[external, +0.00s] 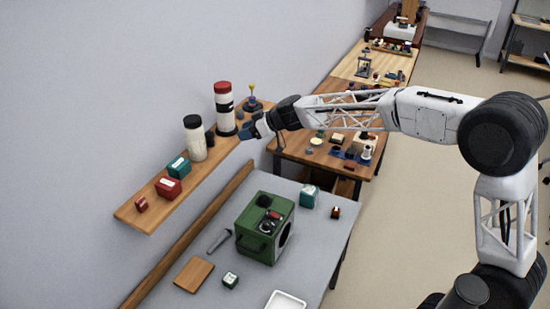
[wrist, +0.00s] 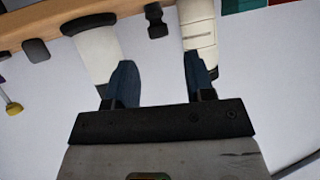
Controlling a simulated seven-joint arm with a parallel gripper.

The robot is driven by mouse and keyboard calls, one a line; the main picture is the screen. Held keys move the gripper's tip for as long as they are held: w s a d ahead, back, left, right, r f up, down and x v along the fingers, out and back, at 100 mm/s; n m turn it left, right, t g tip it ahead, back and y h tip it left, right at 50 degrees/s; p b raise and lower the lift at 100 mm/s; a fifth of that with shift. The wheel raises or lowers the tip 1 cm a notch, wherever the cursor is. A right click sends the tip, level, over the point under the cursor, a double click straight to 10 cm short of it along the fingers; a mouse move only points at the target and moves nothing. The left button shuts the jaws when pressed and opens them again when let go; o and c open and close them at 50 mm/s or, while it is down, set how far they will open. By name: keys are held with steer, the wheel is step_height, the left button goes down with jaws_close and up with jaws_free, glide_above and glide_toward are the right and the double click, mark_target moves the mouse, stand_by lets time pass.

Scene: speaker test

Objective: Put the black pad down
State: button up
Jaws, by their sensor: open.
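My gripper (external: 252,132) is raised in front of the wall shelf, beside the tall bottle. In the wrist view its two blue fingers (wrist: 161,82) stand apart with nothing visible between them. No black pad shows clearly in either view. A dark round piece (external: 263,200) lies on top of the green box (external: 256,240) on the grey table; I cannot tell whether it is the pad. The gripper is well above and behind this box, and not touching it.
The wooden shelf (external: 139,216) holds a red-topped bottle (external: 224,113), a white jar (external: 194,143), and green and red boxes. The jar (wrist: 198,25) also shows close to the fingers. The grey table (external: 325,236) has free room at right.

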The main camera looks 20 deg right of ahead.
steer(key=y, duration=0.1)
glide_toward(212, 133)
steer(key=a+f, duration=0.1)
steer(key=w+a, duration=0.1)
steer(key=shift+a+f+n+t, duration=0.35)
steer(key=shift+f+n+t, duration=0.05)
steer(key=shift+x, duration=1.25)
steer(key=shift+x, duration=2.65)
steer(key=shift+r, duration=0.15)
steer(key=c, duration=0.8)
